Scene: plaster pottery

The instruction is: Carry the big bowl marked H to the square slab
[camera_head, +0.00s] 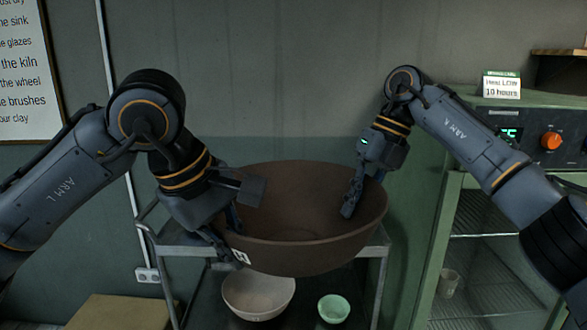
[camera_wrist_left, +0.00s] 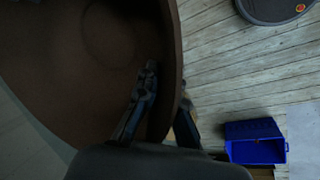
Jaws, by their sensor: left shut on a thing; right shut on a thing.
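The big brown bowl (camera_head: 310,255) marked with a white H is in the middle of the head view, in front of a metal cart, upright or nearly so. My left gripper (camera_head: 232,222) is shut on its left rim, near the H mark. In the left wrist view the left fingers (camera_wrist_left: 165,110) straddle the bowl's wall (camera_wrist_left: 172,60), one inside and one outside. My right gripper (camera_head: 352,195) is shut on the right rim, with a finger inside the bowl. The square slab cannot be made out in either view.
A metal cart (camera_head: 375,255) stands behind and below the bowl. Its lower shelf holds a pale bowl (camera_head: 258,296) and a small green bowl (camera_head: 333,309). A green cabinet (camera_head: 440,225) with wire shelves stands at right. A blue bin (camera_wrist_left: 256,142) is on the plank floor.

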